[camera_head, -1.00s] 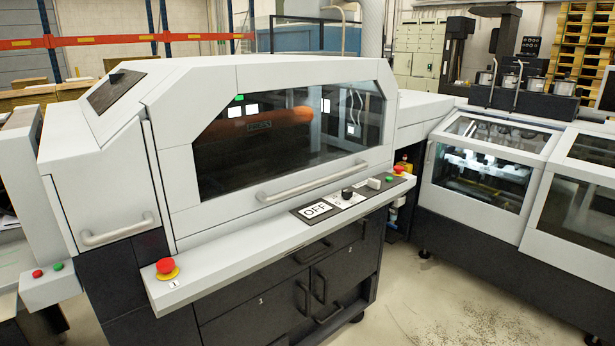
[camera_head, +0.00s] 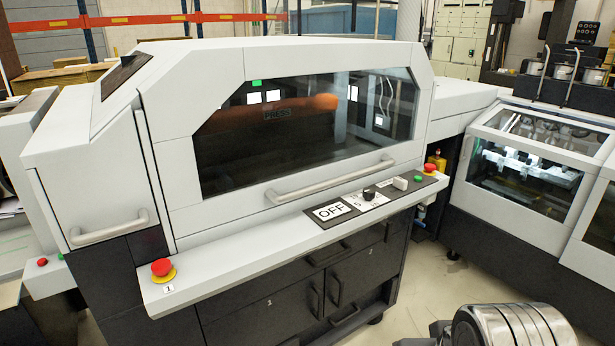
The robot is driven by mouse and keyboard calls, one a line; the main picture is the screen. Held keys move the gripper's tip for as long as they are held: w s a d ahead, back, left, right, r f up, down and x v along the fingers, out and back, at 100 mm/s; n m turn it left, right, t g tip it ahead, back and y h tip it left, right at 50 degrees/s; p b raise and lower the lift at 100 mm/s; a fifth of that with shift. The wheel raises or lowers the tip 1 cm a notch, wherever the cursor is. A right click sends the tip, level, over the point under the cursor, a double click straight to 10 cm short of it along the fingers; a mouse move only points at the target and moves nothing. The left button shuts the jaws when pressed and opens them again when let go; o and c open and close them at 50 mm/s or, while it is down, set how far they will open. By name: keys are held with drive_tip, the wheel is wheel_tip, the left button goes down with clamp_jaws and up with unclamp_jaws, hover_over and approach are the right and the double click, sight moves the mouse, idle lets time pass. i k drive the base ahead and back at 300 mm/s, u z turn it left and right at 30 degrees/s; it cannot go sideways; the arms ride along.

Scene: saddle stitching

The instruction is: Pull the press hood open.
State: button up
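The press hood (camera_head: 215,175) is a light grey cover with a large dark window marked PRESS, in the middle of the head view. It is shut, its lower edge down by the front ledge. A long metal bar handle (camera_head: 330,181) runs along the hood's lower front, below the window. Nothing touches the handle. A ribbed metal part of my arm (camera_head: 510,328) shows at the bottom right edge, well apart from the hood. My gripper's fingers are not visible.
The ledge carries a red emergency button (camera_head: 161,268), an OFF sign (camera_head: 332,211), a black knob (camera_head: 368,194) and a green button (camera_head: 418,180). A side door with its own handle (camera_head: 110,228) is at left. Another glazed machine (camera_head: 530,165) stands right; bare floor (camera_head: 430,275) lies between.

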sight(269, 125)
drive_tip(key=u, duration=0.6)
drive_tip(key=i, duration=0.8)
drive_tip(key=u, duration=0.55)
